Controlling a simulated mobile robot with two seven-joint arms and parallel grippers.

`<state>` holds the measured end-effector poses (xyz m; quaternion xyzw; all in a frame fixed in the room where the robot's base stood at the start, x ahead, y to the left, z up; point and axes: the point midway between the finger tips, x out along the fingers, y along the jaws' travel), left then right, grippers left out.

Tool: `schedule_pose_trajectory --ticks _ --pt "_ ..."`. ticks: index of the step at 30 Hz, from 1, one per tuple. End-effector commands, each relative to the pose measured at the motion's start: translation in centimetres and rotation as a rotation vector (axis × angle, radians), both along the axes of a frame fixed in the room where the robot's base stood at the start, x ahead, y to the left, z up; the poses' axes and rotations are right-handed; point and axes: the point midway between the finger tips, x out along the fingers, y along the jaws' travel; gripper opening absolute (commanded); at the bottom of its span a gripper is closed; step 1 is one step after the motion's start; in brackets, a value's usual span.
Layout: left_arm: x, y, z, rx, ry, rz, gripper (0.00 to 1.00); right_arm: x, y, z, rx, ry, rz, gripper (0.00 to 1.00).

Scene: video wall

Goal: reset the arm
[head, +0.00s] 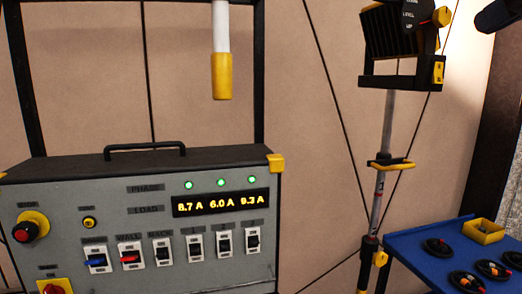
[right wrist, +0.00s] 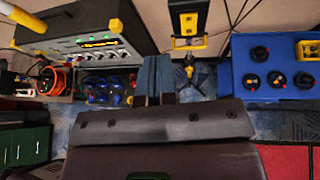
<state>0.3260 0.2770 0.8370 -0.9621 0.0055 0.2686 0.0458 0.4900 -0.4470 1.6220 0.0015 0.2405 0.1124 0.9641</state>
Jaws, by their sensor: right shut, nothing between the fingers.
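My right gripper (right wrist: 158,80) shows in the right wrist view, its two blue-grey fingers together and nothing between them. It is over the floor area in front of the grey control box and the lamp stand, touching nothing that I can see. Its dark wide body fills the lower middle of that view. In the head view a dark rounded shape (head: 497,15) enters at the top right corner; I cannot tell whether it is part of my right arm. My left gripper is in neither view.
A grey control box (head: 110,215) with switches and a lit display stands left. A white rod with a yellow end (head: 222,75) hangs above it. A black lamp on a stand (head: 388,120) is right of centre. A blue table (head: 420,245) with black round connectors and a yellow tray (head: 484,231) stands right.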

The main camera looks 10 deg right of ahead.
Motion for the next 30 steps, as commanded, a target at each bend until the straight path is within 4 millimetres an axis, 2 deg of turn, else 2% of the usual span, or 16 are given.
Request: schedule_pose_trajectory --ticks 1,3,6,10,15,18,22,26,30 --pt "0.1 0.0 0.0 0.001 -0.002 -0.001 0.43 1.6 1.6 -2.1 0.041 0.009 0.065 0.00" --pt "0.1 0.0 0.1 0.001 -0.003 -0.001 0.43 3.6 4.1 -5.0 0.123 0.005 0.164 0.00" --pt "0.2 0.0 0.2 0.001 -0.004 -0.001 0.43 5.6 7.8 -9.0 0.278 -0.005 0.298 0.00" --pt "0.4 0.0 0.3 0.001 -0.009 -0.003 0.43 7.1 11.6 -13.5 0.512 -0.023 0.416 0.00" --pt "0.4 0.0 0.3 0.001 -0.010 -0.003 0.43 7.7 14.5 -18.2 0.841 -0.051 0.475 0.00" --pt "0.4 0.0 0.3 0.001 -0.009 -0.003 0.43 7.8 15.3 -20.7 1.041 -0.069 0.463 0.00" --pt "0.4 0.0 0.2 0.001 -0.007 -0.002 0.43 7.7 15.4 -24.3 1.316 -0.095 0.388 0.00" --pt "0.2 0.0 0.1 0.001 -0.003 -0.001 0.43 7.4 14.5 -28.5 1.595 -0.124 0.239 0.00" --pt "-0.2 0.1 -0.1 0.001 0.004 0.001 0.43 6.5 12.9 -34.0 1.867 -0.150 0.000 0.00"
